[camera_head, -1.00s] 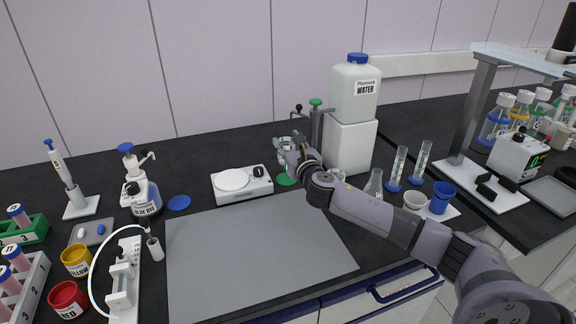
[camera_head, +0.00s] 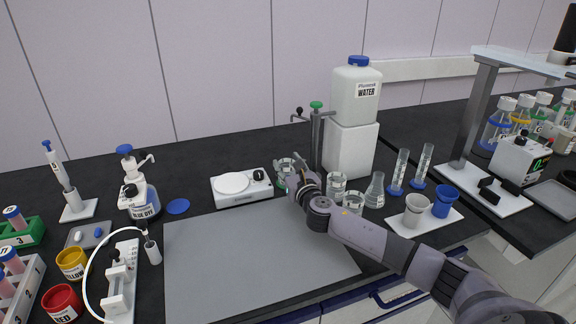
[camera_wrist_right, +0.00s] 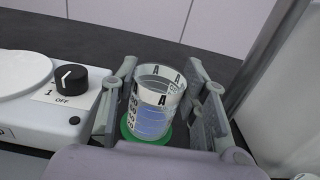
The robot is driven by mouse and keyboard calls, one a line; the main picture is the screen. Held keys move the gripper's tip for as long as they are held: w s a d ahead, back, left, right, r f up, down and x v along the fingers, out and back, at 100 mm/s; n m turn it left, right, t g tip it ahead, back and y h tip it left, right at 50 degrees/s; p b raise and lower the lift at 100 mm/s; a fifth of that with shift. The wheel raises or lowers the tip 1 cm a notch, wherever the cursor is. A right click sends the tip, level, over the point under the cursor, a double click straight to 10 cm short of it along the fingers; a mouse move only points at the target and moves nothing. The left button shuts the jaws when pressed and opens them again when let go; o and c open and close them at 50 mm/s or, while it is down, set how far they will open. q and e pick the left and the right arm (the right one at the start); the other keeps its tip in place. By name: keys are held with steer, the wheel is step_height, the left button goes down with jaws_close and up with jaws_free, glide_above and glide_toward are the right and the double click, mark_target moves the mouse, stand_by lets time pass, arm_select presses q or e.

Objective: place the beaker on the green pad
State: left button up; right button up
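The beaker (camera_wrist_right: 152,108) is clear with black markings and blue-looking contents. It stands upright between the two fingers of my right gripper (camera_wrist_right: 160,92) in the right wrist view. In the head view the beaker (camera_head: 285,167) and the right gripper (camera_head: 296,174) are right of the white stirrer, and the pad is mostly hidden. My left gripper is not in view.
The white stirrer plate (camera_head: 241,187) with its knob is close on the left. A stand with a green top (camera_head: 316,106) and the water container (camera_head: 356,95) are close behind right. Other glassware (camera_head: 374,190) stands right of my wrist. A grey mat (camera_head: 255,255) lies clear in front.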

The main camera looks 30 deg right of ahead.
steer(key=o, duration=0.4)
steer(key=shift+c, duration=0.2)
steer(key=shift+r, duration=0.25)
steer(key=v, duration=1)
steer(key=shift+s+a, duration=0.15)
steer(key=shift+s, duration=0.05)
steer(key=shift+v, duration=0.8)
steer(key=shift+r, duration=0.1)
